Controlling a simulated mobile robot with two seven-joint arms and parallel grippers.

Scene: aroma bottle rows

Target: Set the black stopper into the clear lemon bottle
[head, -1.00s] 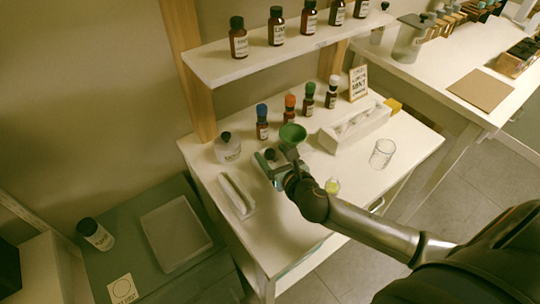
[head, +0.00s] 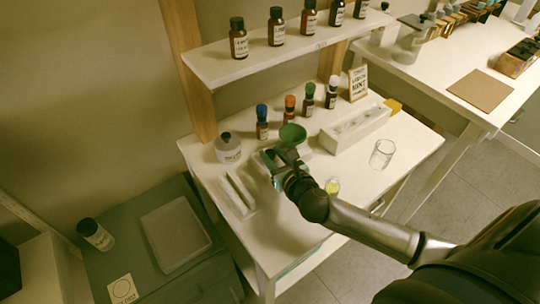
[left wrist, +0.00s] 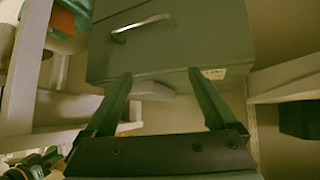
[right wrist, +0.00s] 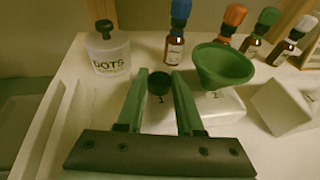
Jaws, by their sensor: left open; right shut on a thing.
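My right gripper (right wrist: 159,74) is shut on the black stopper (right wrist: 158,83), whose dark round top shows between the fingertips in the right wrist view. In the head view the right gripper (head: 268,157) is over the white bench, just left of the green funnel (head: 292,134). The funnel also shows right of the fingers in the right wrist view (right wrist: 222,66). I cannot pick out the clear lemon bottle; the space under the stopper is hidden. My left gripper (left wrist: 160,73) is open and empty, facing a grey-green drawer cabinet (left wrist: 175,45); it is outside the head view.
A clear jar labelled DOTS (right wrist: 108,50) stands left of the fingers. Several brown bottles with coloured caps, one blue-capped (right wrist: 175,42), stand behind.

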